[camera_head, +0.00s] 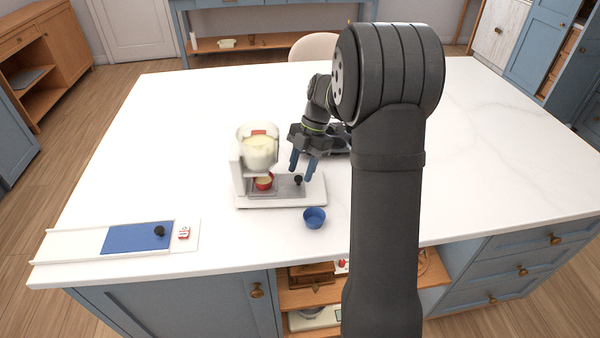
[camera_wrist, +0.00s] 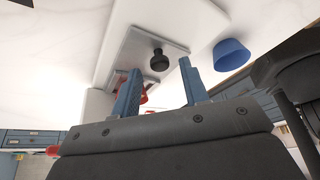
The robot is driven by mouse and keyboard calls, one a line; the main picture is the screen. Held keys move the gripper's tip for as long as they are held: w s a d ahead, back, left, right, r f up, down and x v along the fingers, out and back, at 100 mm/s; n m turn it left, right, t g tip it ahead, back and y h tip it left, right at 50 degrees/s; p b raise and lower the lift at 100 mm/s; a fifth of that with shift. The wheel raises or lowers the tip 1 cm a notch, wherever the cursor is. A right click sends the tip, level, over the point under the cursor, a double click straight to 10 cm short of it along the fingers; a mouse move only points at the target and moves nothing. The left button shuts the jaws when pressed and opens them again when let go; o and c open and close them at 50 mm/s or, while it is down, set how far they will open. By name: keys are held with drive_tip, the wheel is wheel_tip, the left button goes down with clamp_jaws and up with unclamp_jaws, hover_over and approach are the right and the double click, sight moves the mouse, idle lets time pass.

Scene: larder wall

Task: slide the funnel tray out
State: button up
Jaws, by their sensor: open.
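A white dispenser machine (camera_head: 240,172) stands near the front of the white worktop, with a pale-filled vessel (camera_head: 260,152) above its base. A flat grey tray (camera_head: 284,189) lies on the base, and I take it to be the funnel tray. A red cup-like piece (camera_head: 264,184) sits at its left end under the vessel. A black knob (camera_head: 298,180) stands up near its right end; it also shows in the wrist view (camera_wrist: 159,61). My gripper (camera_head: 301,174) is open, its blue fingers pointing down on either side of the knob. I cannot tell whether they touch it.
A small blue cup (camera_head: 314,217) stands just in front of the machine's base. At the front left lies a white track (camera_head: 75,243) with a blue sliding panel (camera_head: 130,238) and a black knob. A small red-and-white item (camera_head: 184,232) lies beside it. The worktop further back is clear.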

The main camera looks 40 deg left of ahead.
drive_tip(key=shift+x, duration=1)
drive_tip(key=shift+c, duration=0.2)
drive_tip(key=shift+r, duration=0.1)
clamp_jaws()
drive_tip(key=w+d, duration=0.6)
drive_tip(key=d, duration=0.1)
drive_tip(key=shift+d, duration=0.1)
drive_tip(key=shift+o, duration=0.2)
unclamp_jaws()
drive_tip(key=shift+s, duration=0.1)
